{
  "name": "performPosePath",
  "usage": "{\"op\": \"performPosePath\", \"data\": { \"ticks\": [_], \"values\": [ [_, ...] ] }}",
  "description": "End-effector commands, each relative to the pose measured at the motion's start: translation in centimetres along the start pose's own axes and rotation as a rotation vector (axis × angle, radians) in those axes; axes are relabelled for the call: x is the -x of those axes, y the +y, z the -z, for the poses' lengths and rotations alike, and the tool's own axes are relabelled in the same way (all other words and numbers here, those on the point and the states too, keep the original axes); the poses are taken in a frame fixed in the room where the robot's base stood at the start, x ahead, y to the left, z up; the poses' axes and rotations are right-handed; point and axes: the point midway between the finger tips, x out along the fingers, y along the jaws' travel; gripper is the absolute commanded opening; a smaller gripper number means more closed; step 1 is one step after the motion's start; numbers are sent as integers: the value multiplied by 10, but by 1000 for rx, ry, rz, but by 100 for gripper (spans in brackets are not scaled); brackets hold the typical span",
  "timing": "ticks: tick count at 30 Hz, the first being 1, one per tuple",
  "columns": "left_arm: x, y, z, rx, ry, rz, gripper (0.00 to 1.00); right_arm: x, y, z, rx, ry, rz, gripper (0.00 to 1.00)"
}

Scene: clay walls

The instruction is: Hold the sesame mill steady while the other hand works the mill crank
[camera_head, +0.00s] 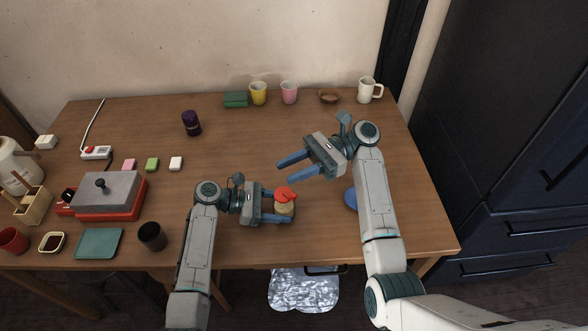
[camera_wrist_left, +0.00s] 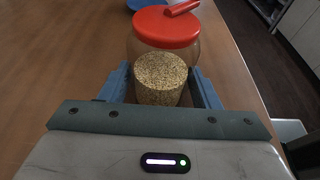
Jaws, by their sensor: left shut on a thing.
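The sesame mill (camera_head: 284,208) stands near the table's front edge, with a clear body, sesame inside and a red top. In the left wrist view the mill's jar (camera_wrist_left: 162,78) is upright between the fingers, and its red crank (camera_wrist_left: 183,8) points up and right. My left gripper (camera_head: 278,207) is shut on the mill's body from the left. My right gripper (camera_head: 283,170) is open and empty above the table, behind the mill and apart from it, its blue fingers pointing left.
A blue plate (camera_head: 351,199) lies right of the mill, partly hidden by my right arm. Cups (camera_head: 289,92) line the back edge. The table middle (camera_head: 235,145) is clear.

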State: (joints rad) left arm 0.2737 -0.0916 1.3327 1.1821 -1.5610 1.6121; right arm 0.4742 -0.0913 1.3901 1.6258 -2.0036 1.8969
Motion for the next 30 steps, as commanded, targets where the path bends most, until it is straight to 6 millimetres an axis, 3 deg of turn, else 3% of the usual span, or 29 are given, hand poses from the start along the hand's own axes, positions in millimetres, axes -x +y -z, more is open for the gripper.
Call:
{"op": "performPosePath", "data": {
  "ticks": [8, 20, 30],
  "values": [
    [0, 0, 1, 1, 1, 0, 44, -2, -2, 8, 163, -6, 86, 32],
    [0, 0, 1, 1, 1, 0, 44, 2, -5, 31, 878, 154, 442, 32],
    [0, 0, 1, 1, 1, 0, 44, 16, 9, 52, 1466, 504, 621, 32]
  ]
}}
